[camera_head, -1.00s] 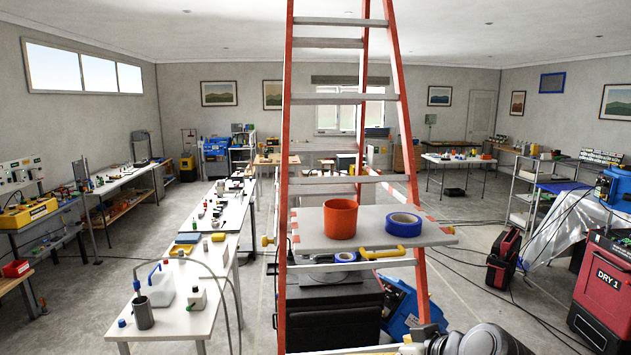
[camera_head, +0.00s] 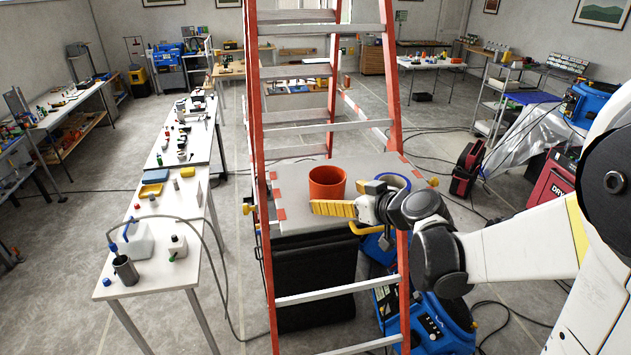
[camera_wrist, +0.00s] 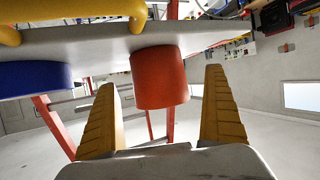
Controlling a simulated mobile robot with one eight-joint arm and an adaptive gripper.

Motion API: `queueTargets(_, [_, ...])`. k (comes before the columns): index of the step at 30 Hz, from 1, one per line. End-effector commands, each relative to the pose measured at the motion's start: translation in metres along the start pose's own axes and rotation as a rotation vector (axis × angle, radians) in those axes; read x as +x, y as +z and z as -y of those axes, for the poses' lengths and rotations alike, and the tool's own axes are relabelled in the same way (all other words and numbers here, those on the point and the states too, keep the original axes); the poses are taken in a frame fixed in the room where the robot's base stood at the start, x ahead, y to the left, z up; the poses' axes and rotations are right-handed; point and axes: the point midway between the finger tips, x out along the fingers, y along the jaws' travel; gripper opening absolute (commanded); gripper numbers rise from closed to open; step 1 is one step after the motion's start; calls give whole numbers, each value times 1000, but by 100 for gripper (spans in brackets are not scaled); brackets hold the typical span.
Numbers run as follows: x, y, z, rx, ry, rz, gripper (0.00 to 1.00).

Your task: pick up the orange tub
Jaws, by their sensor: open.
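The orange tub (camera_head: 327,182) stands upright on the grey platform of the orange stepladder. In the wrist view, where the scene appears upside down, the tub (camera_wrist: 160,78) sits between the yellow fingers. My gripper (camera_head: 337,198) is open and empty, in front of the tub and slightly to its right in the head view. In the wrist view the fingers (camera_wrist: 162,80) lie either side of the tub with space on both sides. The tub appears beyond the fingertips, not touched by them.
A blue tape roll (camera_head: 396,180) lies right of the tub on the platform (camera_head: 293,190), partly hidden by my gripper. The stepladder's rails (camera_head: 256,130) and steps (camera_head: 300,128) surround the platform. A white table (camera_head: 150,277) with several items stands to the left.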

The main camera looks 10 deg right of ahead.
Motion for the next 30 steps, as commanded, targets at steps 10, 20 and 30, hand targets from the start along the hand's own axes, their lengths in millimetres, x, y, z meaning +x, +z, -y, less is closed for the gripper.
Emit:
queueTargets(10, [40,-5,-4,-1,-1,0,100])
queueTargets(20, [54,-3,-4,0,0,1,100])
queueTargets(30, [54,-3,-4,0,0,1,42])
